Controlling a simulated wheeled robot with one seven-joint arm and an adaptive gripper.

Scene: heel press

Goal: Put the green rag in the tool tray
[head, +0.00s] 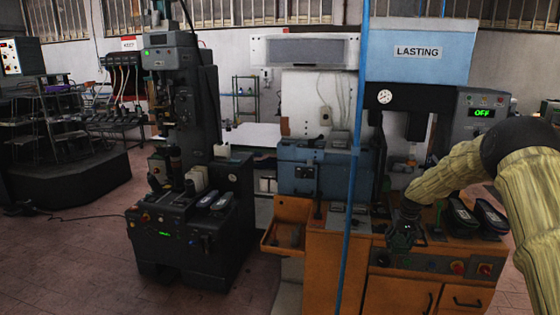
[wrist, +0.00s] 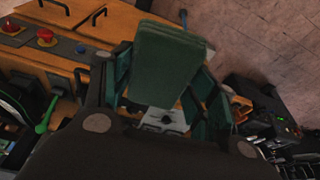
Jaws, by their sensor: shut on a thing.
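The green rag (wrist: 165,70) is a folded green block in the wrist view. My gripper (wrist: 165,85) has a finger on each side of it and is shut on it. In the head view my gripper (head: 404,240) hangs over the front of the orange cabinet; the rag cannot be made out there in the dark jaws. The tool tray (head: 270,246) appears to be the orange open tray on the left side of the cabinet, with a grey item in it. My gripper is to its right, apart from it.
The orange cabinet (head: 395,297) has red knobs (head: 484,269) on its front. Dark shoe forms (head: 490,214) lie on its right. A blue vertical post (head: 352,150) stands between my gripper and the tray. A dark machine (head: 190,225) stands left; floor (head: 75,270) is free beyond it.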

